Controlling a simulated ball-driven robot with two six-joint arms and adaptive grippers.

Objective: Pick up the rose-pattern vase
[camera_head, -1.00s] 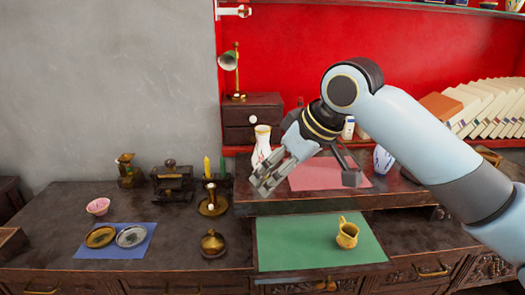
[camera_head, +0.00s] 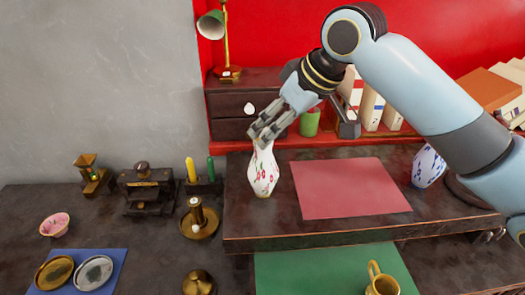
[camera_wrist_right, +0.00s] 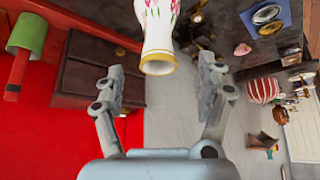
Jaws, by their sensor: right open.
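The rose-pattern vase (camera_head: 263,173) is white with red flowers and a gold rim. It stands upright on the left part of the raised dark shelf. My right gripper (camera_head: 264,136) is at the vase's mouth, reaching down from the upper right, and hides part of its top. In the right wrist view the vase (camera_wrist_right: 158,30) shows at the top centre, its gold-rimmed mouth toward me. The open fingers of the right gripper (camera_wrist_right: 161,80) are on either side of the mouth line, with visible gaps. My left gripper is not in view.
A pink mat (camera_head: 350,188) lies right of the vase. A blue-and-white vase (camera_head: 428,166) stands farther right, near my arm. A dark drawer box (camera_head: 229,105) is behind, with a green cup (camera_head: 310,122) nearby. Yellow and green candles (camera_head: 191,170) stand left on the lower table.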

